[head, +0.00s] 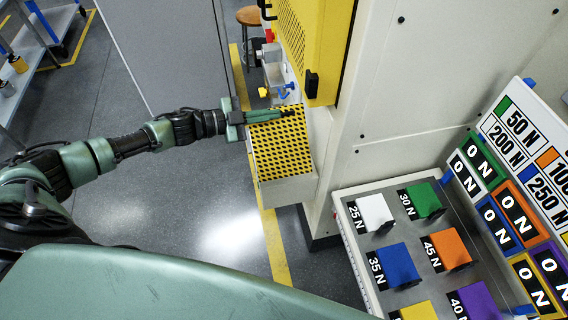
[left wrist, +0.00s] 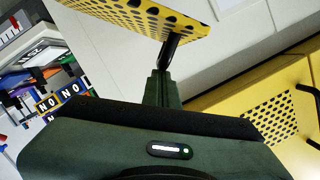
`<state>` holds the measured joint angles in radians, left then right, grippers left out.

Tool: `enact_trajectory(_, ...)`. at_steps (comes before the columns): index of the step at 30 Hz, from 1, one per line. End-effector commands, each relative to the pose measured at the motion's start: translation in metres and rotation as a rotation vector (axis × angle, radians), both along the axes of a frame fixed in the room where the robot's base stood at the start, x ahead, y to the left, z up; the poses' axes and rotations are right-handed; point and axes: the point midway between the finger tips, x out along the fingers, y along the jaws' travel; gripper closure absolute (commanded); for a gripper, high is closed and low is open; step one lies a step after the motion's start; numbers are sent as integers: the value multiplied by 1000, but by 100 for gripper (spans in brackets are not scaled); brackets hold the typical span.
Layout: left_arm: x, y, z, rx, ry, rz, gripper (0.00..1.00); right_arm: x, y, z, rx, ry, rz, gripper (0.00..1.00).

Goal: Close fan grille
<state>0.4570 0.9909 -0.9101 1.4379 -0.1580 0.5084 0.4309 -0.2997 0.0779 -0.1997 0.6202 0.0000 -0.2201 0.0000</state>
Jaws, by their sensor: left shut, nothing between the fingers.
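The fan grille (head: 281,152) is a yellow panel with black holes. It is swung out from a pale box on the side of the cream cabinet and tilted in the head view. It also shows at the top of the left wrist view (left wrist: 140,12). My left gripper (head: 285,115) is shut and empty, with its dark fingers along the grille's upper edge. In the left wrist view the fingers (left wrist: 170,48) reach up close to the grille's edge. I cannot tell whether they touch it. My right gripper is not in view.
A yellow perforated cabinet door (head: 305,45) with a black handle is above the grille. Blue and yellow valve knobs (head: 285,90) sit just behind it. A tray of coloured weight blocks (head: 400,250) stands at right. A wooden stool (head: 249,17) is farther back.

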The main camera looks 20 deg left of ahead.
Motion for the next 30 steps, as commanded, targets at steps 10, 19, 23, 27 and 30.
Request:
enact_trajectory(10, 49, 31, -44, -183, 269, 1, 100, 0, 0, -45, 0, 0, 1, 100)
enact_trajectory(19, 75, 49, -88, -334, 492, 0, 100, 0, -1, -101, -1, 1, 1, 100)
enact_trajectory(23, 82, 54, -102, -386, 568, -1, 100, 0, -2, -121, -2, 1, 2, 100)
enact_trajectory(27, 85, 57, -114, -417, 613, 0, 100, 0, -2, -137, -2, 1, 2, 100)
enact_trajectory(30, 87, 58, -120, -415, 612, -2, 100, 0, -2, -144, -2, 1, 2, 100)
